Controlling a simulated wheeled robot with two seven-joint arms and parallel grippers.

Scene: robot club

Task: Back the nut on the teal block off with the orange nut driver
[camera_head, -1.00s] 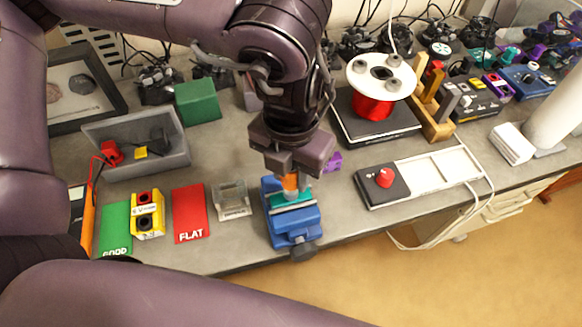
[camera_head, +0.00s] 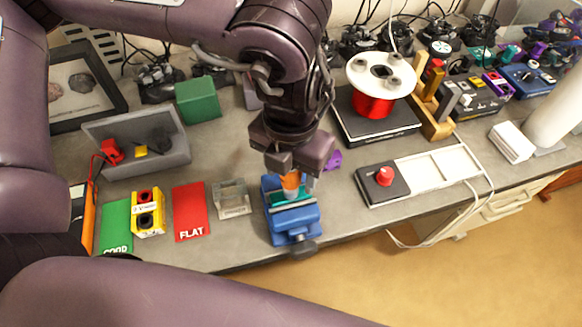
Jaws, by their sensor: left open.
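The teal block (camera_head: 294,203) sits in the jaws of a blue vise (camera_head: 292,224) at the table's front edge. The orange nut driver (camera_head: 291,181) stands upright over the block, its lower end at the block. The nut is hidden under the driver. My left gripper (camera_head: 292,172) points down around the driver's orange handle. Its fingers are open, one on each side of the handle. My right gripper does not show.
A green card (camera_head: 116,224), a yellow block (camera_head: 147,212), a red card (camera_head: 189,211) and a clear tray (camera_head: 233,199) lie left of the vise. A grey bin (camera_head: 135,158) stands behind them. A red-knobbed box (camera_head: 383,184) lies to the right.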

